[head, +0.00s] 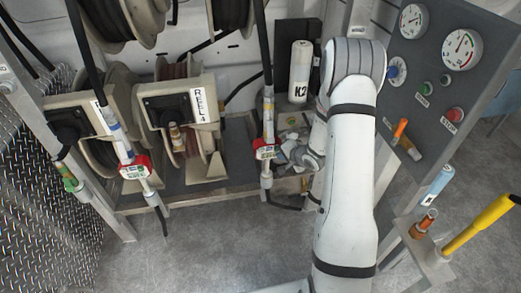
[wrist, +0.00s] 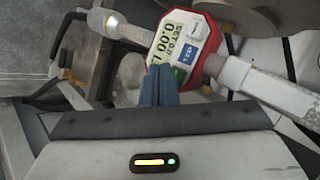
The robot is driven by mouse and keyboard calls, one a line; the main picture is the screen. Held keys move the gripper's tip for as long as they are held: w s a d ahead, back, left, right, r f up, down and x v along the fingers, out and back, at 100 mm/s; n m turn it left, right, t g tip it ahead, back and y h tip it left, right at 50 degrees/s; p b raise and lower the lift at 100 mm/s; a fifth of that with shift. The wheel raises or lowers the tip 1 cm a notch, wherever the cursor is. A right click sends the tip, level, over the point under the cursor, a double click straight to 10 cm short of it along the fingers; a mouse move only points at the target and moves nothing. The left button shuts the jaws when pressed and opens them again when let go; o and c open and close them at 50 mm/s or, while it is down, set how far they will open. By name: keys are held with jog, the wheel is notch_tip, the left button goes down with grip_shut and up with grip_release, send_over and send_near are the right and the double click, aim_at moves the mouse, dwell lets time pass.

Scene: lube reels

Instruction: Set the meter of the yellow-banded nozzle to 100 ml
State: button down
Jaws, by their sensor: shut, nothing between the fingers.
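The nozzle with a yellow band (head: 268,100) hangs upright in the middle of the head view. Its red-framed meter (head: 267,149) also shows large in the wrist view (wrist: 185,47), tilted. The display (wrist: 167,43) shows a SET line, hard to read, and large digits that look like 0.00. In the head view my gripper (head: 285,153) is beside the meter.
Another nozzle with a red meter (head: 135,168) hangs to the left, and a green-banded one (head: 70,181) further left. Hose reels (head: 175,110) stand behind. A panel with gauges (head: 461,49) and a holder with a yellow-handled tool (head: 482,222) are at right.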

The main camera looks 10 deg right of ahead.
jog(key=shift+w, duration=0.1)
dwell(0.3)
jog(key=shift+w+p, duration=0.35)
jog(key=shift+w+p, duration=0.45)
jog(key=shift+w, duration=0.25)
dwell(1.2)
jog(key=shift+s, duration=1.15)
jog(key=s, duration=0.5)
dwell(0.5)
